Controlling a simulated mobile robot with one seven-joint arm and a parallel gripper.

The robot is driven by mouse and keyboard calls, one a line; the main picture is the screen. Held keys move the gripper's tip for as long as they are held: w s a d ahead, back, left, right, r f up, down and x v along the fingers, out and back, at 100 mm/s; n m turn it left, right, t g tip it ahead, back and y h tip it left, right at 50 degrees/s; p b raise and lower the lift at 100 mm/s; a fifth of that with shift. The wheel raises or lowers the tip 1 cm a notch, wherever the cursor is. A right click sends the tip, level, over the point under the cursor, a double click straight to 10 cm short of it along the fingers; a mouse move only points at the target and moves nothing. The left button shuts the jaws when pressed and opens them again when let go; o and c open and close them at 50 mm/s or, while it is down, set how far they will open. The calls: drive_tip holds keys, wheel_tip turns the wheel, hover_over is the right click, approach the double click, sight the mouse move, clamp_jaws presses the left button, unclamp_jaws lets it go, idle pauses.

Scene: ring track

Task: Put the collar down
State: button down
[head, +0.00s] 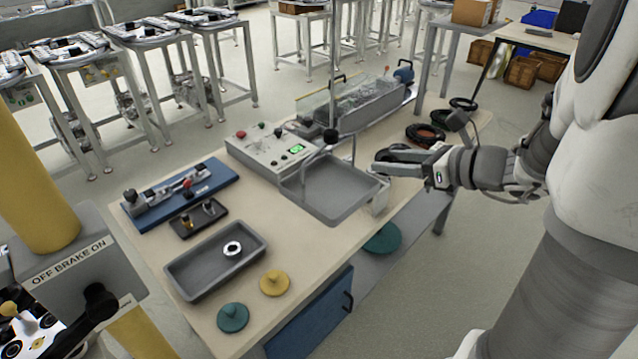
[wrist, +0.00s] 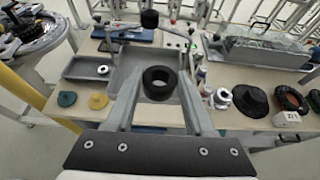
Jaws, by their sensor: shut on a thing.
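The collar (wrist: 160,83) is a thick black ring. In the wrist view it sits between the two long grey fingers of my gripper (wrist: 160,90), which are shut on it. Behind it in that view is the grey open tray (wrist: 188,88). In the head view my gripper (head: 398,164) reaches in from the right, near the right end of this tray (head: 325,207). A dark round shape shows at its fingers there; I cannot tell how much of it is the collar. The gap below the collar cannot be judged.
A smaller grey tray (head: 190,284) holds a white-and-black ring (head: 232,248). Teal (head: 233,317) and yellow (head: 275,283) knobbed discs lie near the front edge. A control box (head: 268,153) stands behind the large tray. A black brimmed part (wrist: 251,101) and dark rings (wrist: 291,98) lie to the right.

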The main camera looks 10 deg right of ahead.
drive_tip(key=shift+w+a, duration=0.2)
drive_tip(key=shift+w, duration=0.15)
drive_tip(key=b, duration=0.2)
hover_over(334, 194)
wheel_tip(334, 194, down, 7)
drive_tip(key=shift+d+r, duration=0.1)
drive_tip(key=shift+w+f+b, duration=0.1)
drive_tip(key=shift+f+b, duration=0.2)
drive_tip(key=shift+f, duration=1.7)
drive_tip(key=shift+f, duration=0.1)
drive_tip(key=shift+f, duration=0.15)
drive_tip(key=shift+c, duration=1.3)
unclamp_jaws()
